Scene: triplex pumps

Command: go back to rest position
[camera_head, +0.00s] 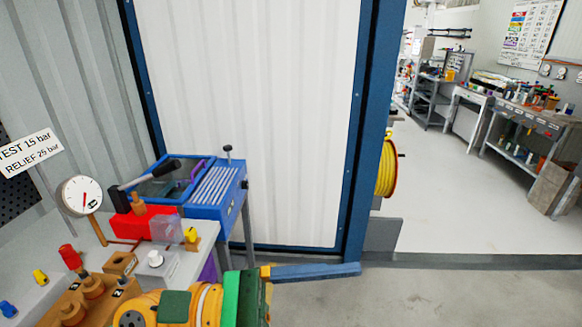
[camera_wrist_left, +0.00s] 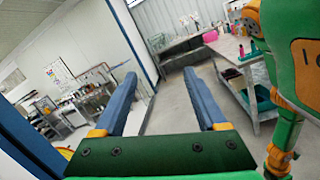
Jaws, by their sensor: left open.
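My left gripper (camera_head: 345,269) is at the bottom middle of the head view, beyond the right end of the workbench and low in front of the white door panel. Its blue finger points right over bare floor. In the left wrist view the left gripper (camera_wrist_left: 159,77) has two blue fingers wide apart with nothing between them. My right gripper does not show in either view. A green and orange part of my own body fills the right edge of the left wrist view.
A workbench (camera_head: 200,245) holds a dial gauge (camera_head: 81,196), a red block with a black-handled lever (camera_head: 146,222) and wooden blocks. A blue rig (camera_head: 217,190) stands behind it. A blue post (camera_head: 370,130) and yellow hose reel (camera_head: 386,165) are right. Open floor (camera_head: 440,200) lies beyond.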

